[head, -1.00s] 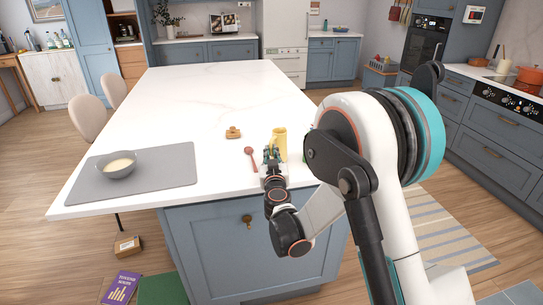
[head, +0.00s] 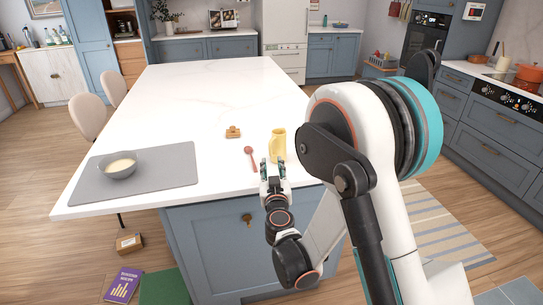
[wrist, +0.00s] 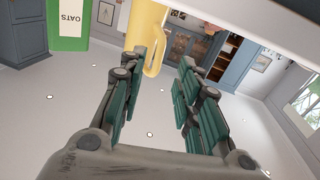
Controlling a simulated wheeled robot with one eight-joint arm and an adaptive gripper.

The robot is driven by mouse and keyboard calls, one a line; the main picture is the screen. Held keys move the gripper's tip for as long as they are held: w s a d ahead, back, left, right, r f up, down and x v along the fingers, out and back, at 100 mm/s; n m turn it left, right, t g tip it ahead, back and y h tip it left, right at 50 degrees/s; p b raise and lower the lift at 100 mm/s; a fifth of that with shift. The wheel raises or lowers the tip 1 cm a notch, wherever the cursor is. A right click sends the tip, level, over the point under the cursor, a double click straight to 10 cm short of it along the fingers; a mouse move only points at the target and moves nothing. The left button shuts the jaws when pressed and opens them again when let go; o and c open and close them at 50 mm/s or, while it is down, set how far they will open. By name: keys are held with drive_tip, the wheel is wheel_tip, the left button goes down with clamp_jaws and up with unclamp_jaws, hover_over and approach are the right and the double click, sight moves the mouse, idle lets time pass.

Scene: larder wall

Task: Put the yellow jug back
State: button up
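The yellow jug (head: 278,146) stands upright on the white island top near its front edge. My gripper (head: 273,171) is just in front of the jug, at the near edge of the island, with its fingers apart. In the wrist view, which is upside down, the jug (wrist: 146,30) and its handle (wrist: 155,58) show beyond the open fingers (wrist: 168,62). The handle appears near the gap between the fingertips, and nothing is gripped. I cannot tell whether a finger touches the jug.
A red spoon (head: 250,157) lies left of the jug, with a small wooden item (head: 233,132) behind it. A grey mat (head: 140,190) with a bowl (head: 119,168) is farther left. A green oats box (wrist: 68,25) shows in the wrist view. The island's far part is clear.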

drive_tip(key=shift+s+d+b, duration=0.15)
drive_tip(key=shift+s+b, duration=0.3)
drive_tip(key=shift+s, duration=0.6)
drive_tip(key=shift+s+d+b, duration=0.15)
drive_tip(key=shift+s+b, duration=0.25)
drive_tip(key=shift+s, duration=0.65)
